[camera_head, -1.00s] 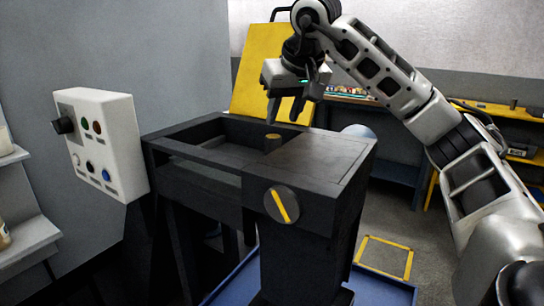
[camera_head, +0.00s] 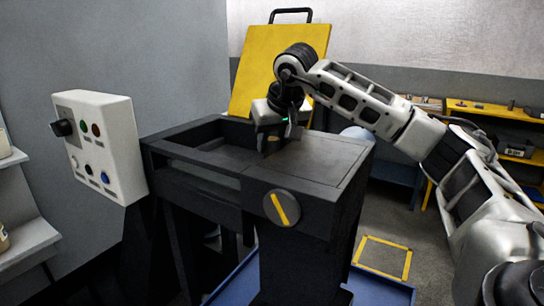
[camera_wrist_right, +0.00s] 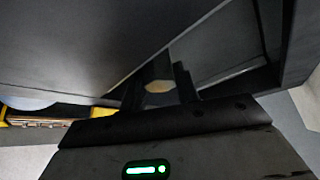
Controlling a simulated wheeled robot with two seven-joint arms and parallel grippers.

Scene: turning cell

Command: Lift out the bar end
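The bar end (camera_wrist_right: 158,86) is a short dark stub with a tan end face, seen in the right wrist view between the two fingers of my right gripper (camera_wrist_right: 161,80). A finger is on each side of it, and they look spread rather than clamped; contact is hard to judge. In the head view my right gripper (camera_head: 272,146) is low over the dark machine (camera_head: 318,162), at the edge between its open trough and flat top, and hides the bar end. My left gripper is not in view.
A white control box (camera_head: 100,145) with buttons and a knob is at the left. A dial with a yellow bar (camera_head: 282,207) is on the machine's front. A yellow panel (camera_head: 262,70) stands behind. A yellow-edged shelf (camera_head: 495,110) is at the back right.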

